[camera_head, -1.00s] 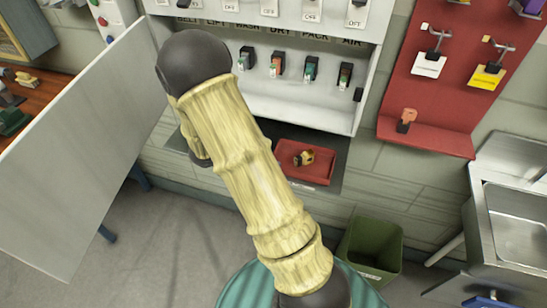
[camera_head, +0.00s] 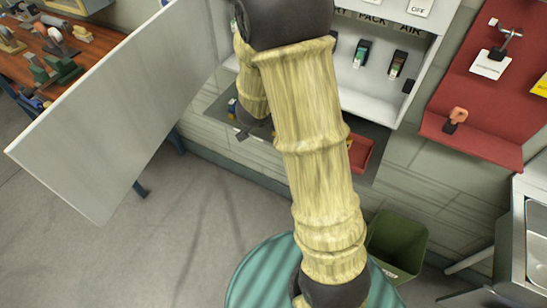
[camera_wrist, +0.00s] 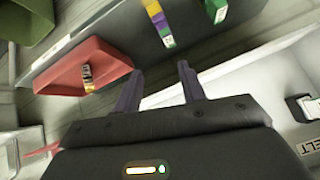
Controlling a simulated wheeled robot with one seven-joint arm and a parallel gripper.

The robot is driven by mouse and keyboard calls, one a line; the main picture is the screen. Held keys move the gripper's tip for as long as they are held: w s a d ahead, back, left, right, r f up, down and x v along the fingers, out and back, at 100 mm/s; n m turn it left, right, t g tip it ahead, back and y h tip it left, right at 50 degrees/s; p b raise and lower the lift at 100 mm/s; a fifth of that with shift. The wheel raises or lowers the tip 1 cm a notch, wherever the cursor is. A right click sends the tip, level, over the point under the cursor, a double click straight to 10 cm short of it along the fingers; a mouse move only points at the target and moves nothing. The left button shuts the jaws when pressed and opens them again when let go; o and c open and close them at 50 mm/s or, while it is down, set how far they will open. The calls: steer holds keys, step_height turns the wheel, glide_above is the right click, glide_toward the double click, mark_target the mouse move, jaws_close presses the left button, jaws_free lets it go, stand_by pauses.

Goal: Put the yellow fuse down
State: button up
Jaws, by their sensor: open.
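My gripper (camera_wrist: 160,72) is open in the wrist view, with nothing between its two dark fingers. A small piece with yellow, dark and pale bands (camera_wrist: 87,77) lies in the red tray (camera_wrist: 103,59), to the left of the fingers and apart from them. I cannot tell surely that it is the yellow fuse. A yellow, white and purple piece (camera_wrist: 159,22) and a green and white piece (camera_wrist: 217,10) are on the grey ledge (camera_wrist: 112,38) beyond the fingers. In the head view my arm hides part of the red tray (camera_head: 361,154); a bit of yellow shows at its edge.
The white cabinet (camera_head: 370,103) with switches and a row of fuses stands above the ledge, its door (camera_head: 120,110) swung open at left. A green bin (camera_head: 397,245) stands below. A red panel with hooks (camera_head: 500,80) and a metal sink (camera_head: 535,240) are at right.

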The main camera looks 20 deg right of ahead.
steer(key=s+a+r+n+g+y, duration=0.1)
steer(key=s+a+r+n+y, duration=0.3)
steer(key=s+a+n+y, duration=0.45)
steer(key=s+n+g+h, duration=0.2)
steer(key=s+n, duration=0.2)
steer(key=s, duration=0.4)
steer(key=shift+d+r+g, duration=0.2)
steer(key=shift+d+g, duration=0.05)
steer(key=shift+g, duration=0.05)
steer(key=shift+s+h, duration=0.1)
steer(key=shift+h, duration=0.15)
steer(key=shift+w+p+v, duration=0.25)
steer(key=shift+p+v, duration=0.8)
steer(key=shift+p, duration=0.05)
steer(key=shift+r, duration=0.1)
steer(key=shift+c, duration=0.5)
steer(key=shift+w+d, duration=0.1)
